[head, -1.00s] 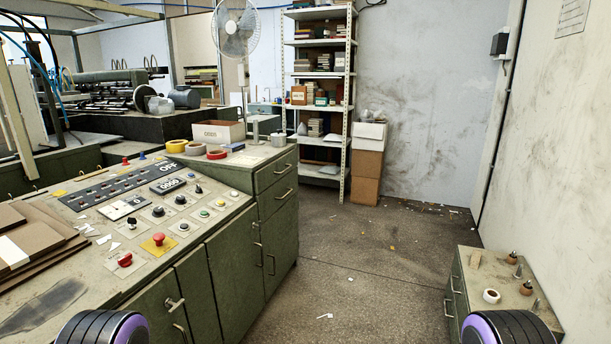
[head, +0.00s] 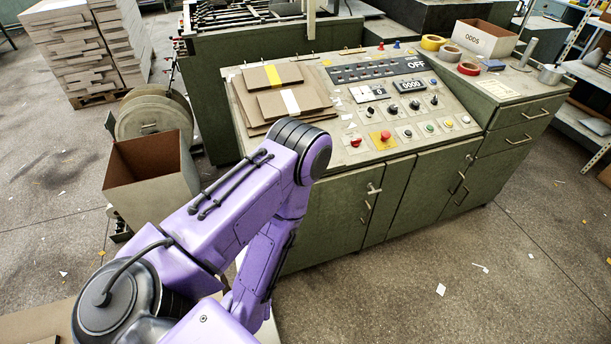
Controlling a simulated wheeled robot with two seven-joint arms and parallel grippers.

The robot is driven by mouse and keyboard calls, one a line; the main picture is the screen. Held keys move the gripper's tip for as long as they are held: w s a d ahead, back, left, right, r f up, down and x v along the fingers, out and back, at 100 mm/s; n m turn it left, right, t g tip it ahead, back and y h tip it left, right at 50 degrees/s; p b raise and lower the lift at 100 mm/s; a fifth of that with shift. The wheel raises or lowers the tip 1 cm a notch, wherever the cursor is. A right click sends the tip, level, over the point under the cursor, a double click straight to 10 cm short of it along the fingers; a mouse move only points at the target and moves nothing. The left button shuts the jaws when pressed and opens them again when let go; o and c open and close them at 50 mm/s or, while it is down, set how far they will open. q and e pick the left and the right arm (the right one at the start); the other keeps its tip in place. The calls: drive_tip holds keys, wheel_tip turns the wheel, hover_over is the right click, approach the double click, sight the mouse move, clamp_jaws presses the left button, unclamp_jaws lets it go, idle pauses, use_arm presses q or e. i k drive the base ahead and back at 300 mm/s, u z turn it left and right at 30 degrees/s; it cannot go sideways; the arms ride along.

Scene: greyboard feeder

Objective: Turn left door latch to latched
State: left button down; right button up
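The green control console has a left door (head: 325,222) that looks closed. A small metal latch handle (head: 374,189) sits near that door's upper right corner, slightly tilted. A pull handle sits just below it. My purple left arm comes in from the lower left, and its elbow is in front of the left part of the console. My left gripper cannot be seen; the forearm runs down behind the upper arm. My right arm and gripper are out of view.
Brown boards (head: 285,95) lie on the console top beside the buttons and switches. Stacked boards on a pallet (head: 92,98) stand at the back left. The floor right of my arm is mostly clear, with small scraps.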

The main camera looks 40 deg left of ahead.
sight(369, 185)
drive_tip(key=u, duration=0.85)
drive_tip(key=k, duration=0.65)
drive_tip(key=u, duration=0.05)
